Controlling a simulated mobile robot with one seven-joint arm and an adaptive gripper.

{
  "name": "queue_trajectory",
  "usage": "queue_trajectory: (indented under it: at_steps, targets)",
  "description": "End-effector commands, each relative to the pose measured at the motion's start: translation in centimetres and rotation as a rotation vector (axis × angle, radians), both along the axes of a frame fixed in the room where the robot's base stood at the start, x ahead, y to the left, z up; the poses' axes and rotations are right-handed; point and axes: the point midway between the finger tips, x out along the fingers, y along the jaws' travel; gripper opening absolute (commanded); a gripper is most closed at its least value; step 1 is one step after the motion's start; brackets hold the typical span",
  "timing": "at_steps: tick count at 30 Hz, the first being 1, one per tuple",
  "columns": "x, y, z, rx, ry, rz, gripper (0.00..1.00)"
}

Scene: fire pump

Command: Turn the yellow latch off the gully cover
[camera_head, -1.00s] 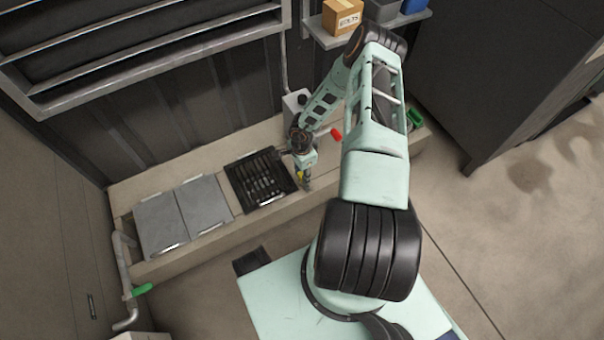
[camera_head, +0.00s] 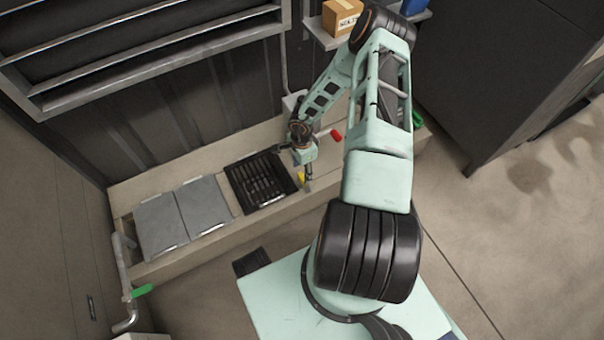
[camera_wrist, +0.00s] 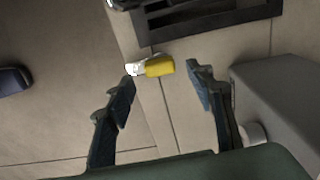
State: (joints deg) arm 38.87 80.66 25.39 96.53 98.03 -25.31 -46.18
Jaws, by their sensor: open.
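The yellow latch (camera_wrist: 160,66) lies just ahead of my gripper (camera_wrist: 160,84) in the wrist view, between the lines of its two open fingers, with a pale metal end on its left. My gripper is empty, and neither finger visibly touches the latch. In the head view the latch (camera_head: 301,178) is a small yellow spot at the right edge of the dark gully cover (camera_head: 258,183), close to my gripper (camera_head: 308,182). The slotted cover sits in the ledge; in the wrist view only its dark edge (camera_wrist: 205,28) shows at the top.
Two grey plates (camera_head: 182,217) lie on the ledge left of the cover. A red handle (camera_head: 336,134) is behind my gripper. A pipe with a green handle (camera_head: 142,290) stands at lower left. A grey block (camera_wrist: 285,105) is beside the right finger in the wrist view.

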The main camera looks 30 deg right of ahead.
Motion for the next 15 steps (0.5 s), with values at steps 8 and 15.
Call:
queue_trajectory:
  at_steps: [8,15]
  targets:
    - [0.0,-0.1,5.4,-0.002,-0.001,0.0,0.49]
    - [0.0,0.0,7.8,0.0,0.0,0.0,0.49]
